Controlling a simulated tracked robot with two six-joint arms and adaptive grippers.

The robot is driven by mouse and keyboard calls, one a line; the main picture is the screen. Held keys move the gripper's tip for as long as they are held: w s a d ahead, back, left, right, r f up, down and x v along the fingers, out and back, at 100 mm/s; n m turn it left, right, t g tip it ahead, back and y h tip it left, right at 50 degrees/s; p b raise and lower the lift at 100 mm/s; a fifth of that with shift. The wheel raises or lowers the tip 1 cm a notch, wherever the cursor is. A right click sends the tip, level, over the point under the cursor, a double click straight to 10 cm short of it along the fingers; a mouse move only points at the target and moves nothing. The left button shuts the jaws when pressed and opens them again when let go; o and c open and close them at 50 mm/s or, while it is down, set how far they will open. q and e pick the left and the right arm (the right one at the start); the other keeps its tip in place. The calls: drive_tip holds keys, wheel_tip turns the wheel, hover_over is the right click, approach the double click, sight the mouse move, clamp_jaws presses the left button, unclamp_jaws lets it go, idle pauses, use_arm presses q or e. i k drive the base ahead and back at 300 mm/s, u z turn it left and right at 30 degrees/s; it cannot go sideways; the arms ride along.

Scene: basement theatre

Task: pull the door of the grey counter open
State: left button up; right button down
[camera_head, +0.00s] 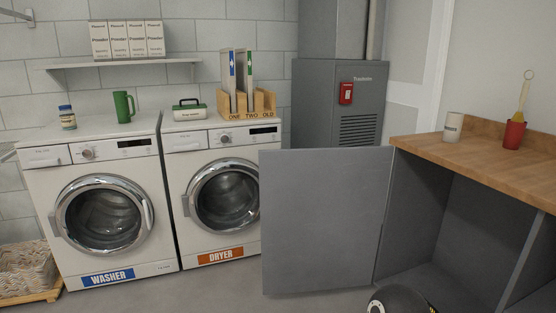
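The grey counter (437,185) stands on the right under a wooden top. Its flat grey door (325,220) stands wide open, swung out to the left from the counter's left side. The compartment behind it shows open, with grey inner walls, and looks empty where I can see it. The door covers part of the dryer's right edge and the lower part of the furnace. No fingers of my left or right gripper show in this view.
The washer (98,150) and dryer (178,140) stand at the left. A grey furnace (318,98) is behind the door. A white canister (453,127) and a red cup (514,135) stand on the wooden top. A black rounded shape (398,301), unclear, shows at the bottom edge.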

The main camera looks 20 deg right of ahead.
sight(322, 210)
drive_tip(key=z, duration=0.85)
drive_tip(key=i, duration=1.5)
drive_tip(key=u, duration=1.25)
drive_tip(key=k, duration=0.85)
drive_tip(key=u, duration=0.15)
drive_tip(key=i, duration=0.6)
drive_tip(key=z, duration=0.05)
